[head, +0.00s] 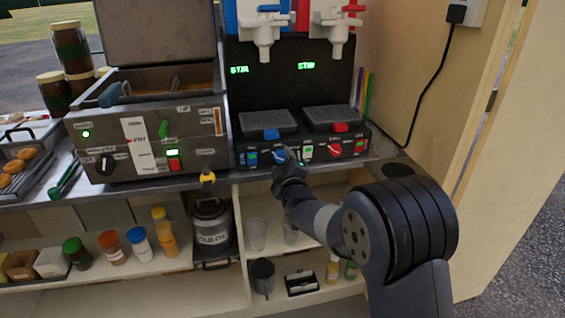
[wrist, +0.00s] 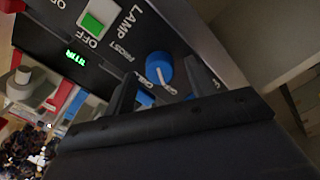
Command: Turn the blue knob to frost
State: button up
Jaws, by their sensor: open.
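The blue knob (wrist: 157,66) is on the dark control panel, close ahead of my gripper in the wrist view. A white mark on it points down and right in that view, away from the FROST lettering at its upper left. My gripper (wrist: 161,72) is open, with one dark finger on each side of the knob; I cannot tell whether either touches it. In the head view my gripper (head: 287,166) is at the front of the black machine, partly covering the blue knob (head: 278,156).
A red knob (head: 334,150) and lit switches share the panel of the black machine (head: 351,145). A steel fryer (head: 150,140) stands to the left. Below are shelves with jars and an oil can (head: 212,225). A wooden wall (head: 440,100) closes the right side.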

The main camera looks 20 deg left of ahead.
jog(key=shift+w+a, duration=0.1)
jog(key=shift+w, duration=0.05)
jog(key=c, duration=1)
jog(key=shift+o, duration=0.2)
